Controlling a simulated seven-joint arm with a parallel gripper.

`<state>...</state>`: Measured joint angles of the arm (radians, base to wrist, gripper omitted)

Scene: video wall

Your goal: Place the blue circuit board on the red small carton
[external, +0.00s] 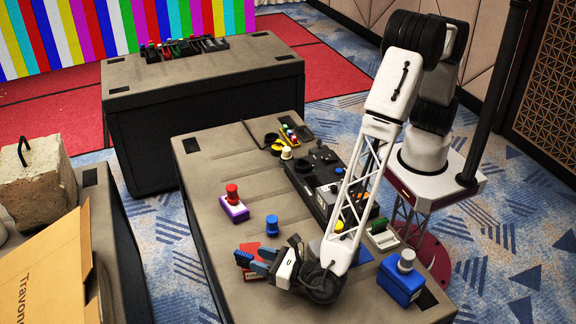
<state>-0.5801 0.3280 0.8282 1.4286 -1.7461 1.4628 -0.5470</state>
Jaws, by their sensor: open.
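I cannot tell whether anything lies between the fingers.
A blue-topped knob (271,225) stands behind the gripper. A purple and white box with a red knob (233,207) is farther back. A black console (315,180) lies along the table's right. A blue box (400,282) stands front right. The table's back left is clear.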

